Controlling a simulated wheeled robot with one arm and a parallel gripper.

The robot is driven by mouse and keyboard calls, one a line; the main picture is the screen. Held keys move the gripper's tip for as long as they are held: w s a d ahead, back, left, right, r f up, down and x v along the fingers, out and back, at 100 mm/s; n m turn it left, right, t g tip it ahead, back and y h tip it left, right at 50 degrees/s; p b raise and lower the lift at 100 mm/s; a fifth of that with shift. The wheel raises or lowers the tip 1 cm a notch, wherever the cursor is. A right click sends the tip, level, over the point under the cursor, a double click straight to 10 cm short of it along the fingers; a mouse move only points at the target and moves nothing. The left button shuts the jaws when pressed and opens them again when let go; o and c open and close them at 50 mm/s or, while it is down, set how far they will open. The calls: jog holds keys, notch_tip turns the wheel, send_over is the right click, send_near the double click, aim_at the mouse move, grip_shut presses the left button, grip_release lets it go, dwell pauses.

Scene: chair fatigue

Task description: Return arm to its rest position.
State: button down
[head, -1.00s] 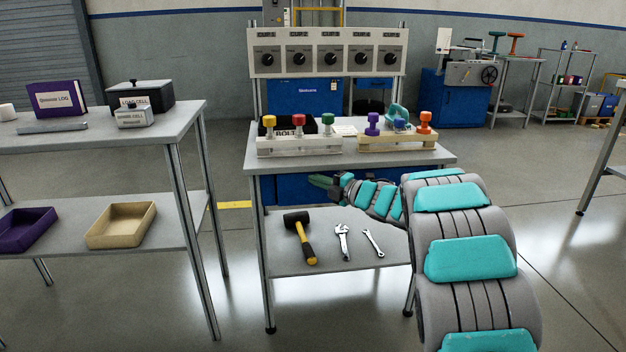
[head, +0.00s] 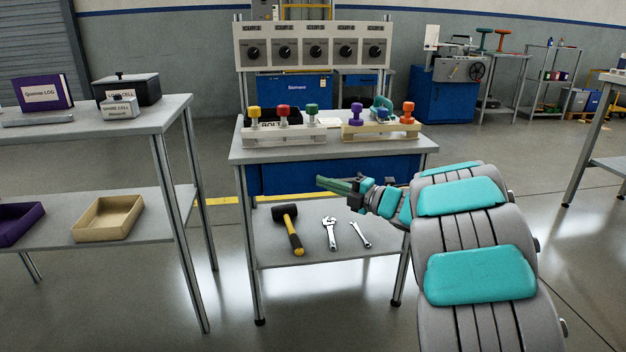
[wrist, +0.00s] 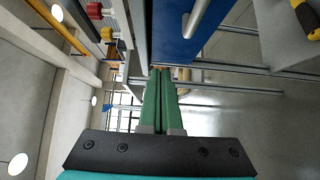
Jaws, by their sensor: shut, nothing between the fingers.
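My gripper (head: 338,185) is in front of the middle workbench, just below its top in the head view, pointing left. Its two green fingers are together with nothing between them. In the wrist view the fingers (wrist: 160,100) lie side by side, closed. My arm comes in from the lower right of the head view, bent toward the bench.
The workbench top (head: 335,150) holds two racks of coloured knobs. Its lower shelf (head: 300,255) carries a mallet (head: 290,228) and two wrenches (head: 331,232). A second table (head: 120,125) stands at left, with bins (head: 107,217) on its shelf. Floor at right is open.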

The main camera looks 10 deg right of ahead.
jog(key=d+r+m+t+h+p, duration=0.25)
jog(key=d+r+m+h, duration=0.35)
jog(key=d+m+h, duration=0.45)
jog(key=s+d+f+m+g+h, duration=0.2)
jog(key=s+d+m+g+h, duration=0.1)
jog(key=s+d+m+h, duration=0.55)
jog(key=s+a+f+m+g+y+p, duration=0.1)
jog(key=s+a, duration=0.5)
jog(key=s, duration=0.8)
jog(key=s+a+f+m+g+y+p, duration=0.1)
jog(key=s+a+f+m+g+y, duration=0.2)
jog(key=s, duration=1.1)
jog(key=s+a+f+m+g+y+p, duration=0.1)
jog(key=s+a+f+m+g, duration=0.3)
jog(key=s+a+g, duration=0.6)
jog(key=s+f+y, duration=0.1)
jog(key=s+f, duration=0.1)
jog(key=s, duration=0.3)
jog(key=shift+a+f, duration=0.2)
jog(key=shift+f, duration=0.2)
